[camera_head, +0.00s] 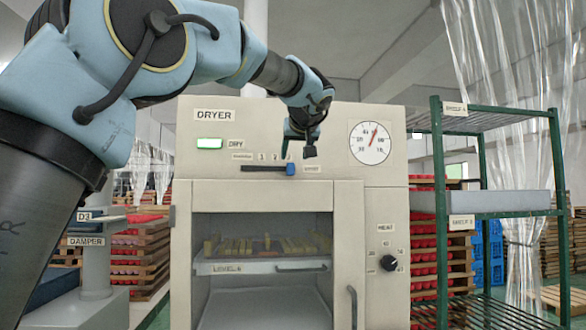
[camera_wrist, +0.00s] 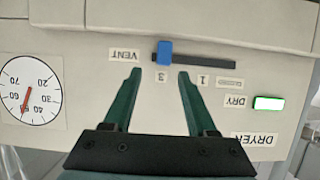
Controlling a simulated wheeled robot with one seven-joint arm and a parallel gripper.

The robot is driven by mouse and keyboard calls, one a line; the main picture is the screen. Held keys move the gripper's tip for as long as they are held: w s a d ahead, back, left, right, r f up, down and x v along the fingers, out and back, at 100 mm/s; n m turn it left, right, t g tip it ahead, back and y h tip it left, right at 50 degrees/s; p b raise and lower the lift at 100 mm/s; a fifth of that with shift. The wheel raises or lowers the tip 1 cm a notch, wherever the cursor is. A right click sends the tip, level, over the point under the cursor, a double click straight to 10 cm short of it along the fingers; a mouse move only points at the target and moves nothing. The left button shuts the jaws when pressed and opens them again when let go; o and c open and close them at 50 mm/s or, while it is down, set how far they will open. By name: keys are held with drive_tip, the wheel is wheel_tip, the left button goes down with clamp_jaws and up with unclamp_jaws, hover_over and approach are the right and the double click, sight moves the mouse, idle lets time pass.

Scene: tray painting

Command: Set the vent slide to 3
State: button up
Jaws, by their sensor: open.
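The vent slide is a dark horizontal slot (camera_head: 262,168) on the dryer's front panel, with a blue knob (camera_head: 291,169) near its right end. In the wrist view, turned upside down, the blue knob (camera_wrist: 165,52) is at the slot's left end, in line with the label 3 (camera_wrist: 161,76). The label 1 (camera_wrist: 204,81) is to its right; the 2 is hidden behind a finger. My gripper (camera_wrist: 159,74) is open, its green fingertips either side of the 3, apart from the knob in that picture. In the head view my gripper (camera_head: 302,148) is just above the knob.
The cream dryer (camera_head: 260,113) has a round dial (camera_head: 370,143), a lit DRY indicator (camera_head: 209,144) and a HEAT knob (camera_head: 389,263). Its chamber holds a tray (camera_head: 235,268) of small pieces. A green rack (camera_head: 483,215) stands at right.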

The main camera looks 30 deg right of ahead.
drive_tip(key=shift+b+v, duration=0.5)
drive_tip(key=shift+v, duration=1.75)
